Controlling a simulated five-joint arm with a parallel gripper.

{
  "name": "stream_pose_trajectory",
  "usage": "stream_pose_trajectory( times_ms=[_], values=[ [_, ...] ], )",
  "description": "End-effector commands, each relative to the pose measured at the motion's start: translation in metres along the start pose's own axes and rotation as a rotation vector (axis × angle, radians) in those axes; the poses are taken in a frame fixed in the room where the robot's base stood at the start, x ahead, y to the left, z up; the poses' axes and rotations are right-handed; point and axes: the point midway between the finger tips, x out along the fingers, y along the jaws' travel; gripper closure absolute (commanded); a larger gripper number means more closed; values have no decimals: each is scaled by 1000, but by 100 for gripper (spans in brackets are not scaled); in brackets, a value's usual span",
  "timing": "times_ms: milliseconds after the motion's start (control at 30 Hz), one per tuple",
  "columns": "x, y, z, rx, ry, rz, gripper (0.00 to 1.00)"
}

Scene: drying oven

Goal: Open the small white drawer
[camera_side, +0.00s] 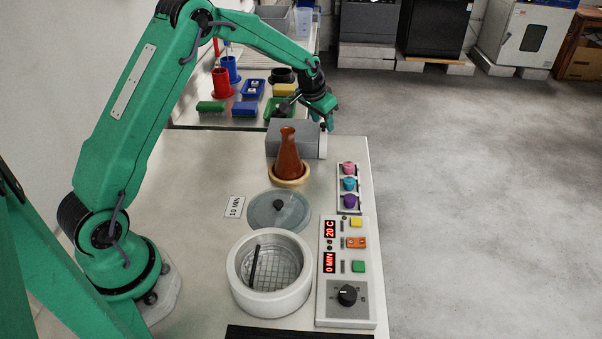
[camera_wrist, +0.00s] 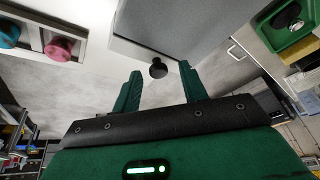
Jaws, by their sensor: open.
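The small white drawer (camera_side: 323,147) shows as a white front on the right end of a grey box (camera_side: 292,138) in the side view. It appears shut against the box. Its dark round knob (camera_wrist: 158,69) sticks out in the wrist view. My gripper (camera_side: 327,121) is over the drawer's front end, pointing down. In the wrist view its two green fingers are apart, with the knob seen between their tips. I cannot tell whether either finger touches the knob. The inside of the drawer is hidden.
A brown flask (camera_side: 289,155) stands on a round wooden ring just in front of the box. A glass lid (camera_side: 279,211), a round white oven (camera_side: 236,282) and a control panel (camera_side: 329,300) are nearer. A strip of coloured knobs (camera_side: 348,200) lies at the table's right edge, with open floor beyond.

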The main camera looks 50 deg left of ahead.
Motion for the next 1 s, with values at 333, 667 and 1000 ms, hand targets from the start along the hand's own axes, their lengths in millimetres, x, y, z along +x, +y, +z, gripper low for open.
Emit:
stream_pose_trajectory(
  times_ms=[333, 667, 1000],
  values=[
    [0, 0, 0, 0, 0, 0, 85],
    [1, 0, -2, -2, 1, 0, 100],
    [11, 31, -32, -2, 13, 20, 100]
  ],
)
